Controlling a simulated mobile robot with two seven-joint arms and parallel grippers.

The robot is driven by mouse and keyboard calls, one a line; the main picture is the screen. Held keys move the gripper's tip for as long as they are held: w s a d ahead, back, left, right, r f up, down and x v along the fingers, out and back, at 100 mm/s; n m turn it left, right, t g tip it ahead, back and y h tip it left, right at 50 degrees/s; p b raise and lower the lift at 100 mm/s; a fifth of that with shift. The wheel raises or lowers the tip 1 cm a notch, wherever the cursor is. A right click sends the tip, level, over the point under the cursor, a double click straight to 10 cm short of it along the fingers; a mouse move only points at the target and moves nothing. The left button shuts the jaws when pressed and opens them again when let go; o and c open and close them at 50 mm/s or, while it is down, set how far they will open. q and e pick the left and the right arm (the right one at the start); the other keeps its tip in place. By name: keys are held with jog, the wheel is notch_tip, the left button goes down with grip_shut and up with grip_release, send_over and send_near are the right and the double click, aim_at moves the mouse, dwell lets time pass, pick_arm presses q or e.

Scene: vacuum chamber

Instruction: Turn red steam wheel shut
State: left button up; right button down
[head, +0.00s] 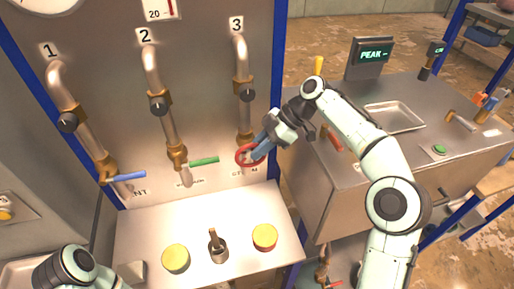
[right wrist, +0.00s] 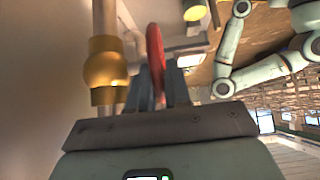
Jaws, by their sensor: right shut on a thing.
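The red steam wheel (head: 243,160) is a small round handwheel at the foot of pipe 3, low on the steel panel. In the right wrist view the red wheel (right wrist: 155,60) stands edge-on between my fingers. My right gripper (head: 257,150) comes in from the right and is shut on the wheel's rim; in the right wrist view its two fingers (right wrist: 157,90) lie on either side of the rim. The brass valve body (right wrist: 105,65) is just left of the fingers. Of my left arm, only a rounded link shows at the lower left; its gripper is not in view.
A blue lever (head: 127,176) and a green lever (head: 204,161) sit on pipes 1 and 2. Below, a steel shelf (head: 150,225) carries two yellow-topped round things (head: 176,258) and a dark upright tool (head: 217,246). A steel counter (head: 410,150) with a tray (head: 393,117) stands to the right.

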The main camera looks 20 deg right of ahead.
jog(key=c, duration=1.2)
grip_release()
jog(key=shift+o, duration=0.2)
pick_arm(q)
jog(key=shift+w, duration=0.1)
pick_arm(e)
jog(key=shift+d+r, duration=0.25)
jog(key=shift+r, duration=0.05)
pick_arm(q)
jog(key=shift+w+r+p, duration=0.5)
jog(key=shift+w+r, duration=0.2)
jog(key=shift+w, duration=0.15)
pick_arm(e)
jog(key=v, duration=1.1)
jog(key=shift+d, duration=0.1)
